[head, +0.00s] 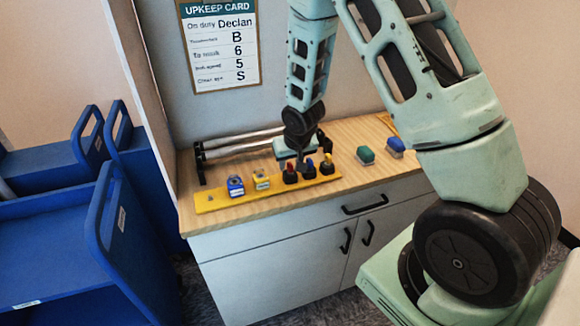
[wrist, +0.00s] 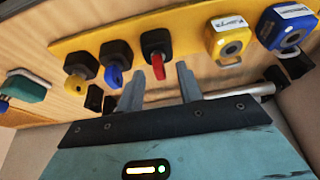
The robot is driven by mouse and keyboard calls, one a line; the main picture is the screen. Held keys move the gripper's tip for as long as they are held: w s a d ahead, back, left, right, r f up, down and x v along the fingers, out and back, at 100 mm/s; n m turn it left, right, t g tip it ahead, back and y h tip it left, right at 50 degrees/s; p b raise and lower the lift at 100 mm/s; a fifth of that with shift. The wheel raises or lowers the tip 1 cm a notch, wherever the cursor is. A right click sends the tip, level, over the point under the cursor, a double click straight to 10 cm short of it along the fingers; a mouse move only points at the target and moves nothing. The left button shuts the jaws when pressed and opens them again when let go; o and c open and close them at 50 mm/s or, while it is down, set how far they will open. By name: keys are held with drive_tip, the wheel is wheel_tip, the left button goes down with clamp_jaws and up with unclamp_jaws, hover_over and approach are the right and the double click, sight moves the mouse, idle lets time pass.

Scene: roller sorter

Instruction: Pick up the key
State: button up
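Three keys stand in black holders on a yellow board (head: 208,202) on the cabinet top. The red key (wrist: 158,67) is in the middle of the wrist view, and the blue key (wrist: 113,76) and yellow key (wrist: 75,83) are to its left. My gripper (wrist: 160,80) is open, its two fingers apart on either side of the red key in that view. I cannot tell whether they touch it. In the head view my gripper (head: 300,163) is low over the board by the red key's holder (head: 290,175), partly covering the keys.
A blue lock-like block (head: 236,187) and a yellow one (head: 261,179) sit on the board left of the keys. Rollers (head: 235,143) lie behind. Green (head: 365,155) and blue (head: 396,147) blocks stand to the right. Blue carts (head: 60,230) stand left of the cabinet.

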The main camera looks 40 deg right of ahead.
drive_tip(key=shift+x, duration=0.95)
clamp_jaws()
drive_tip(key=shift+w+r, duration=0.1)
drive_tip(key=shift+r, duration=0.1)
wheel_tip(320, 180, up, 9)
drive_tip(key=shift+r+b, duration=0.15)
drive_tip(key=shift+b, duration=0.4)
wheel_tip(320, 180, up, 5)
drive_tip(key=p, duration=0.4)
hover_over(290, 164)
